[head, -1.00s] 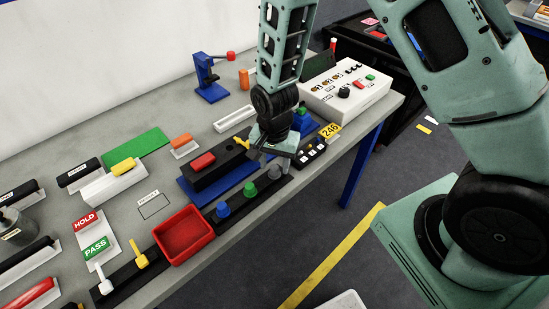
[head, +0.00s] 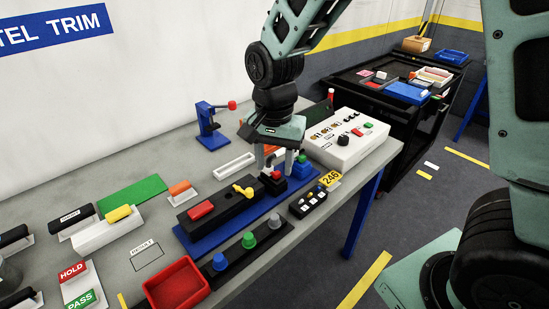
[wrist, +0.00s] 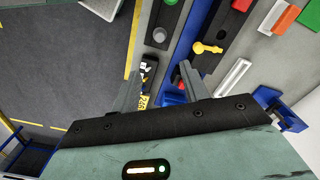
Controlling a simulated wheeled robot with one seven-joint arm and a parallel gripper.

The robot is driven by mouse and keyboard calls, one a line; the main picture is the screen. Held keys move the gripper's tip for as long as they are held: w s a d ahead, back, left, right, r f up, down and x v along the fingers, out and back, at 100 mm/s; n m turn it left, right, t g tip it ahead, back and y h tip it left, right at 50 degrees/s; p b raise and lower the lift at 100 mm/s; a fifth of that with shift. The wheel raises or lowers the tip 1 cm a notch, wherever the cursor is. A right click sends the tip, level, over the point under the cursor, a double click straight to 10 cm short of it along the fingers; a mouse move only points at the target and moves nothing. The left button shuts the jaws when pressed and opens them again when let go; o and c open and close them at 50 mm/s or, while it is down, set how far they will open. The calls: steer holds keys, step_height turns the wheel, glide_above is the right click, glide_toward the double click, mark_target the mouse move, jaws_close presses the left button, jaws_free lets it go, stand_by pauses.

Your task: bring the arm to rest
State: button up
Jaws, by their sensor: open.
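My gripper (head: 279,160) hangs from the arm over the right part of the workbench, fingers pointing down. In the wrist view my gripper (wrist: 158,84) has its two fingers spread apart with nothing held between them. It is above the right end of the blue base plate (head: 203,241), close to a small black block with a red button (head: 276,176). I cannot tell whether the fingertips touch anything. The black fixture (head: 222,209) with a red block and a yellow knob (head: 243,191) sits on that plate, left of the gripper.
A white control box (head: 347,140) stands right of the gripper. A black rail with coloured knobs (head: 249,241) and a red bin (head: 177,287) lie along the front edge. A blue press (head: 211,127) stands behind. A dark cart (head: 400,95) is beyond; floor lies open in front.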

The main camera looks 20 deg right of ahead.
steer(key=shift+r, duration=0.5)
steer(key=s+a+r+n, duration=0.1)
steer(key=s+a+n, duration=0.2)
steer(key=s+n, duration=0.5)
steer(key=s+a+r+n, duration=0.1)
steer(key=s+a+n, duration=0.2)
steer(key=s+n, duration=0.5)
steer(key=s, duration=0.4)
steer(key=shift+a+r+y, duration=0.15)
steer(key=shift+r+y, duration=0.15)
steer(key=shift+r, duration=0.1)
